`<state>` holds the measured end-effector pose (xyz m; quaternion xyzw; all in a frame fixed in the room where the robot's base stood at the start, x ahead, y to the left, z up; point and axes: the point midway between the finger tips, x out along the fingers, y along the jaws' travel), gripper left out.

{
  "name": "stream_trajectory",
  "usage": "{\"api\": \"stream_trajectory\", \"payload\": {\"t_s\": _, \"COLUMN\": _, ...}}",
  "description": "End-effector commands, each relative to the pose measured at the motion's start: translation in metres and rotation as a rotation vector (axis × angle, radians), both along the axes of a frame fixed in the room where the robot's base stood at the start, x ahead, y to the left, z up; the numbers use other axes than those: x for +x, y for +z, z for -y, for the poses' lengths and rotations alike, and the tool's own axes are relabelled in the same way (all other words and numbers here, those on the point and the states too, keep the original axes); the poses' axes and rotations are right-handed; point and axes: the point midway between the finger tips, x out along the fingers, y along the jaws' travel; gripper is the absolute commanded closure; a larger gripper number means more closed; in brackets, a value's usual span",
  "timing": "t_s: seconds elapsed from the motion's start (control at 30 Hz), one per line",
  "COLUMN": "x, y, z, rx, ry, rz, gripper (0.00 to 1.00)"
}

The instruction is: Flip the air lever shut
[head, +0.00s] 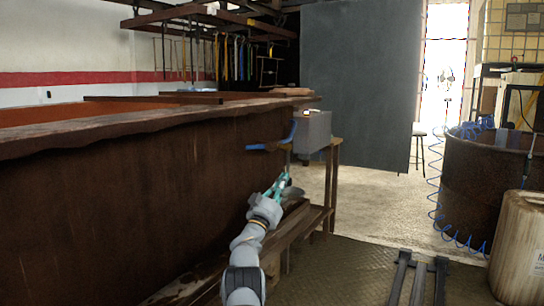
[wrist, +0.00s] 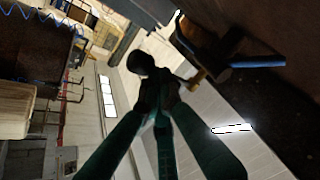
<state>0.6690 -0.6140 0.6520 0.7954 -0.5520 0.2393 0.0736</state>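The air lever appears to be among the blue parts of a brass-brown fitting (head: 272,147) on the outer wall of the rusty tank. One blue bar (head: 256,147) points left along the wall; another blue piece (head: 293,131) rises at a slant on the right. I cannot tell which is the handle. In the wrist view the fitting (wrist: 197,78) is ahead and to the right, with a straight blue bar (wrist: 258,62) beside it. My gripper (head: 284,180) is below the fitting, apart from it. Its teal fingers (wrist: 157,92) converge and look shut, with nothing clearly held.
The rusty tank (head: 150,190) fills the left. A wooden bench (head: 305,222) runs along its foot, near my arm. A grey box (head: 312,133) stands just right of the fitting. A drum (head: 482,185) with blue coiled hose and a pale barrel (head: 518,245) are at right.

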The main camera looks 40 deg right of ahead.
Motion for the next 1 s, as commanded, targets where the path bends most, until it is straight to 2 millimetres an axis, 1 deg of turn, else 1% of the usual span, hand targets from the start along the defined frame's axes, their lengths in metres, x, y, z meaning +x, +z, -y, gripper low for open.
{"api": "stream_trajectory", "payload": {"t_s": 0.03, "x": -0.004, "y": -0.014, "z": 0.008, "rx": 0.029, "ry": -0.006, "rz": -0.007, "gripper": 1.0}}
{"api": "stream_trajectory", "payload": {"t_s": 0.27, "x": -0.005, "y": -0.014, "z": 0.008, "rx": 0.028, "ry": -0.008, "rz": -0.006, "gripper": 1.0}}
{"api": "stream_trajectory", "payload": {"t_s": 0.4, "x": -0.006, "y": -0.013, "z": 0.0, "rx": 0.022, "ry": -0.007, "rz": -0.005, "gripper": 1.0}}
{"api": "stream_trajectory", "payload": {"t_s": 0.47, "x": -0.007, "y": -0.011, "z": -0.008, "rx": 0.015, "ry": -0.006, "rz": -0.004, "gripper": 1.0}}
{"api": "stream_trajectory", "payload": {"t_s": 0.57, "x": -0.01, "y": -0.009, "z": -0.025, "rx": 0.011, "ry": -0.003, "rz": -0.002, "gripper": 1.0}}
{"api": "stream_trajectory", "payload": {"t_s": 0.8, "x": -0.025, "y": -0.005, "z": -0.076, "rx": 0.003, "ry": 0.0, "rz": 0.0, "gripper": 1.0}}
{"api": "stream_trajectory", "payload": {"t_s": 1.0, "x": -0.036, "y": -0.004, "z": -0.11, "rx": 0.0, "ry": 0.0, "rz": 0.001, "gripper": 1.0}}
